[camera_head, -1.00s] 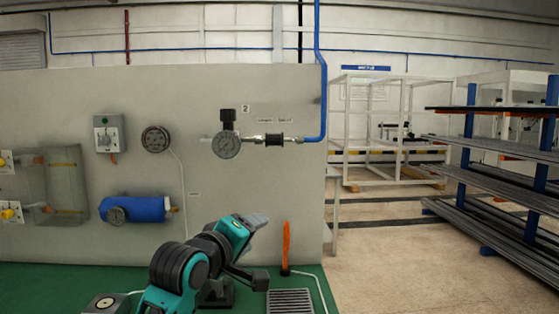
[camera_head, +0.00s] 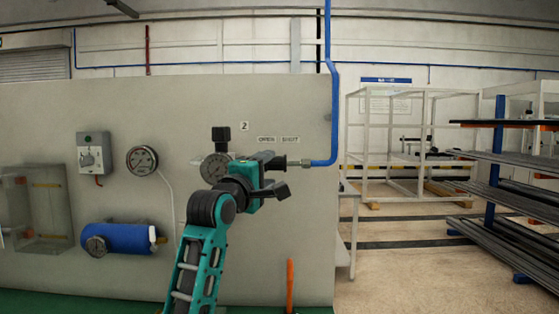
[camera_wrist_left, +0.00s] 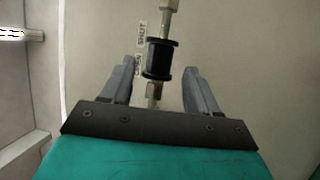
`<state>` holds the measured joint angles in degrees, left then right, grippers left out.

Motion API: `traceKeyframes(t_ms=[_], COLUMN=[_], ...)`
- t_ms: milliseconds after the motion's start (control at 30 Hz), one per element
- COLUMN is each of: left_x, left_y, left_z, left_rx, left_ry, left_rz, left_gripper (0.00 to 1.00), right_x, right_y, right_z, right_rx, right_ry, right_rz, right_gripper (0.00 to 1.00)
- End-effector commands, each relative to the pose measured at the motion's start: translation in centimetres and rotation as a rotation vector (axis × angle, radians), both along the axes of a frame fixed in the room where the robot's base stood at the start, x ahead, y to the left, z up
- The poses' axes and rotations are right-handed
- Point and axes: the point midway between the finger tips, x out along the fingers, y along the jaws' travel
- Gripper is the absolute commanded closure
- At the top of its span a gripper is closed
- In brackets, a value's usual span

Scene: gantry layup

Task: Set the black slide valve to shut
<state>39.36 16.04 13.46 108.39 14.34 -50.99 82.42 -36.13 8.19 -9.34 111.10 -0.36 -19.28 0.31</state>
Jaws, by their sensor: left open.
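The black slide valve (camera_wrist_left: 158,58) is a flanged sleeve on a metal pipe in the left wrist view. It lies ahead of and between the spread fingers of my left gripper (camera_wrist_left: 160,67), with a gap on each side. The SHUT label (camera_wrist_left: 141,34) and OPEN label (camera_wrist_left: 137,66) are on the panel beside it; the sleeve overlaps the span of both, more beside OPEN. In the head view my left gripper (camera_head: 277,175) is raised in front of the pipe, largely hiding the valve. Open and empty, it touches nothing that I can make out. My right gripper is out of view.
A blue pipe (camera_head: 333,110) rises at right. A second gauge (camera_head: 142,160), switch box (camera_head: 93,152) and blue cylinder (camera_head: 116,239) are further left on the panel.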

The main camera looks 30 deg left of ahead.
Motion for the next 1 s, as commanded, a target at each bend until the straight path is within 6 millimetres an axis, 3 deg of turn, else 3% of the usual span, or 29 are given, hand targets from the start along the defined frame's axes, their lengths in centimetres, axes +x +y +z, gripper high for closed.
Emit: traceKeyframes(t_ms=[200, 433, 900, 1000], left_x=[3.5, 6.1, 7.0, 7.0], left_y=[0.5, 0.9, 1.1, 1.1], left_z=[0.7, 1.1, 1.1, 1.1], left_rx=[0.0, 0.0, 0.001, 0.001], left_ry=[0.001, 0.001, 0.0, 0.0], left_rz=[0.0, 0.0, 0.0, 0.0], left_gripper=[0.4, 0.4, 0.4, 0.49], right_x=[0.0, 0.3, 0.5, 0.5], right_y=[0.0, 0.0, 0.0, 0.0], right_z=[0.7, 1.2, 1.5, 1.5], right_rx=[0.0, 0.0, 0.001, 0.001], right_ry=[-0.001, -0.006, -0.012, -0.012], right_rz=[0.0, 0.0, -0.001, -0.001], right_gripper=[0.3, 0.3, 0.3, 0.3])
